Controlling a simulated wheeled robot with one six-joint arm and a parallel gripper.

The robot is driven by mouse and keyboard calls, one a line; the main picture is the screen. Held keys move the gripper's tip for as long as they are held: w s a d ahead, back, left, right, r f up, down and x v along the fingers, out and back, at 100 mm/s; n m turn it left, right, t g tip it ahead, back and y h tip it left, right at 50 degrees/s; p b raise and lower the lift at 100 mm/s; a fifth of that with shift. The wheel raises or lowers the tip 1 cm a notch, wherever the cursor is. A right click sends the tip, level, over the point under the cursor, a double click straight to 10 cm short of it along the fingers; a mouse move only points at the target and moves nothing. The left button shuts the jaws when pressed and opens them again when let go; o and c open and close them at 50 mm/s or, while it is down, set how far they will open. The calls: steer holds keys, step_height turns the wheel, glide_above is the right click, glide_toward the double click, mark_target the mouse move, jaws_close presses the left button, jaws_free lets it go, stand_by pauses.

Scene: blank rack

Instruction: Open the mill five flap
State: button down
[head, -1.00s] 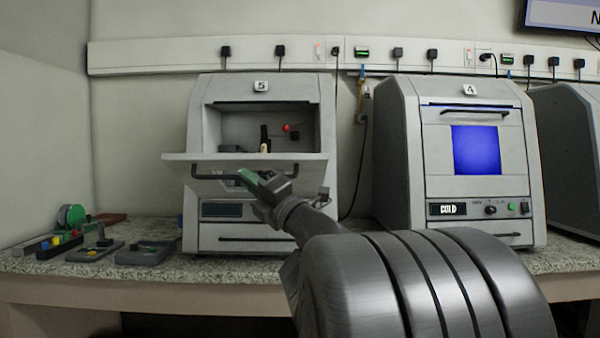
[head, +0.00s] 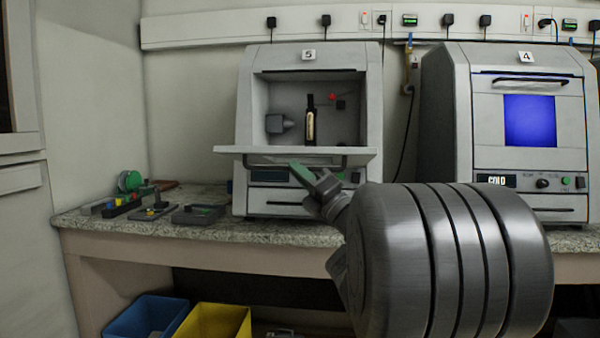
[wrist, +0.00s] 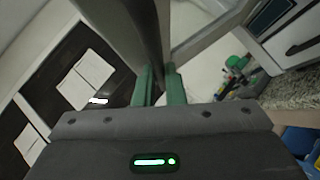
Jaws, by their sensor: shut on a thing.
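Mill five (head: 246,110), marked 5, stands on the counter with its flap (head: 362,153) swung down to about level, its chamber exposed. The bar handle (head: 262,162) runs along the flap's underside near its front edge. My gripper (head: 296,166) is shut on this handle from the front. In the wrist view the green fingers (wrist: 160,84) stand on either side of a dark bar (wrist: 147,35). My arm hides part of the mill's lower right front.
Mill four (head: 448,110), closed with a blue window, stands to the right. Small devices and a green reel (head: 130,181) lie on the counter (head: 270,232) at left. Blue (head: 146,318) and yellow (head: 214,322) bins are below.

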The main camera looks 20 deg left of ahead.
steer(key=c, duration=1.5)
jaws_free()
steer(key=shift+w+f, duration=0.45)
steer(key=shift+w, duration=0.15)
steer(key=shift+a, duration=0.1)
steer(key=shift+s+r, duration=0.15)
steer(key=p+v, duration=0.1)
steer(key=v, duration=1.3)
steer(key=shift+a+r, duration=0.15)
steer(key=b+x, duration=0.1)
steer(key=x, duration=1.2)
steer(key=shift+a+r, duration=0.2)
steer(key=shift+a, duration=0.05)
